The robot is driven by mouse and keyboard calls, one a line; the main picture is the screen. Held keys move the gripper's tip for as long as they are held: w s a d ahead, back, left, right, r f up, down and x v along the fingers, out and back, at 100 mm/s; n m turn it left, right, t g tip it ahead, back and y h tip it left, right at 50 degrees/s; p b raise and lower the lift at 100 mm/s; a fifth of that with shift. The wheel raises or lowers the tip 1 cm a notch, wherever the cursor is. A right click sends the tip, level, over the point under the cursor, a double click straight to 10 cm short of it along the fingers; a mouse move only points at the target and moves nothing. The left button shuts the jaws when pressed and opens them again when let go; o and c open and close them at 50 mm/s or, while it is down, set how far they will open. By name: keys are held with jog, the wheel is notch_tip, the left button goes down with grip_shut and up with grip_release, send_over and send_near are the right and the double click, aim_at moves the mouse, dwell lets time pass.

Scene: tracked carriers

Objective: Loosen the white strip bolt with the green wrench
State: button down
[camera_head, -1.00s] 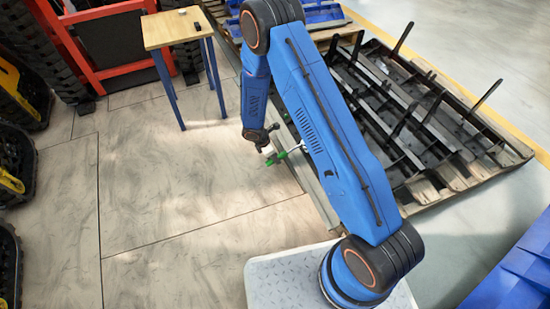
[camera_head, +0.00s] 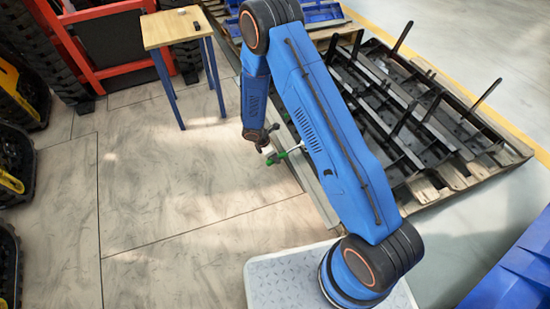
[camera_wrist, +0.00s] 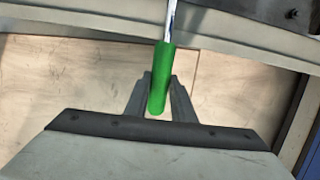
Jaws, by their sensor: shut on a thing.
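The green wrench is in my gripper. Its green handle (camera_wrist: 162,70) lies between the two grey fingers in the wrist view, and its silver shaft runs up past the top edge, so the wrench's head is out of that view. In the head view the wrench (camera_head: 280,156) is small and points right toward the pallet, and its far end is hard to make out near my arm. My gripper (camera_head: 270,153) is shut on the handle, held above the floor at the pallet's left edge. I cannot pick out the white strip bolt in either view.
A wooden pallet (camera_head: 455,178) with black metal frames (camera_head: 400,120) and upright rods stands right of my gripper, partly hidden by my arm. A small wooden table (camera_head: 170,28) stands behind. Tracked carriers line the left. The tiled floor (camera_head: 170,180) between is clear.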

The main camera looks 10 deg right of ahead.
jog(key=shift+x, duration=0.95)
dwell(1.1)
jog(key=shift+s, duration=0.1)
dwell(0.9)
jog(key=shift+s+d+n, duration=0.1)
jog(key=shift+s+n, duration=0.5)
jog(key=shift+s, duration=0.05)
jog(key=shift+s, duration=0.15)
jog(key=shift+s+d+r+n, duration=0.1)
jog(key=shift+s+d+n, duration=0.15)
jog(key=shift+s+n, duration=0.35)
jog(key=shift+s, duration=0.1)
jog(key=shift+s+d+r+n, duration=0.1)
jog(key=shift+s+d+n, duration=0.25)
jog(key=shift+s+n, duration=0.25)
jog(key=shift+s+d+r+n, duration=0.1)
jog(key=shift+s+d+n, duration=0.25)
jog(key=shift+s+n, duration=0.25)
